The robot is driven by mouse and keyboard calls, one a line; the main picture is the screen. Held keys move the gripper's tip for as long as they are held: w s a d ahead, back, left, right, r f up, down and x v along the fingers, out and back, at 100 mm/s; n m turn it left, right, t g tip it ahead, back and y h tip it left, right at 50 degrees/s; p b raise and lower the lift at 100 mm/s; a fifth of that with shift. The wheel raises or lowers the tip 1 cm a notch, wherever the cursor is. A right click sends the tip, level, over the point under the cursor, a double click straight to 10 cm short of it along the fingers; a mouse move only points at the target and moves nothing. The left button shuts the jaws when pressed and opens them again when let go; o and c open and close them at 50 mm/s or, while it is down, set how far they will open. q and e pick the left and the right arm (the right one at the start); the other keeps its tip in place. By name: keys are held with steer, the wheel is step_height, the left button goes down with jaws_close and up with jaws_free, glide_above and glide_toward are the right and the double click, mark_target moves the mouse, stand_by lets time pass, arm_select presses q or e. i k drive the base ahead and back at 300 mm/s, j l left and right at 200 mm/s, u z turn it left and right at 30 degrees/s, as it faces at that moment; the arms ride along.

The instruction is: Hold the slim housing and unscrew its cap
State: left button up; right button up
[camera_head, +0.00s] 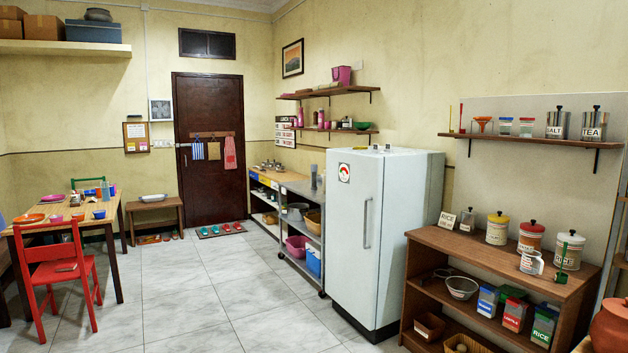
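I see no water purifier, slim housing or housing cap that I can make out in the head view. Neither of my grippers shows in the view. Capped canisters (497,228) stand on a brown wooden shelf unit (480,250) at the right, but none of them is clearly a filter housing. Whether the housing is among the small items on the far shelves is too small to tell.
A white fridge (385,230) stands right of centre, with a grey rack (303,225) beyond it. A dining table (70,219) and a red chair (62,275) stand at the left.

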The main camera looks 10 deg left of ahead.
mark_target(313, 173)
steer(key=i+j+u, duration=0.45)
steer(key=i, duration=0.2)
steer(key=i+j+u, duration=0.1)
steer(key=i+u, duration=0.35)
steer(key=i, duration=0.25)
steer(key=i+l+u, duration=0.1)
steer(key=i+u, duration=0.3)
steer(key=i, duration=0.3)
steer(key=i+j, duration=0.1)
steer(key=i, duration=0.65)
steer(key=i+z, duration=0.1)
steer(key=i, duration=0.65)
steer(key=i+j+z, duration=0.1)
steer(key=i, duration=0.65)
steer(key=j, duration=0.1)
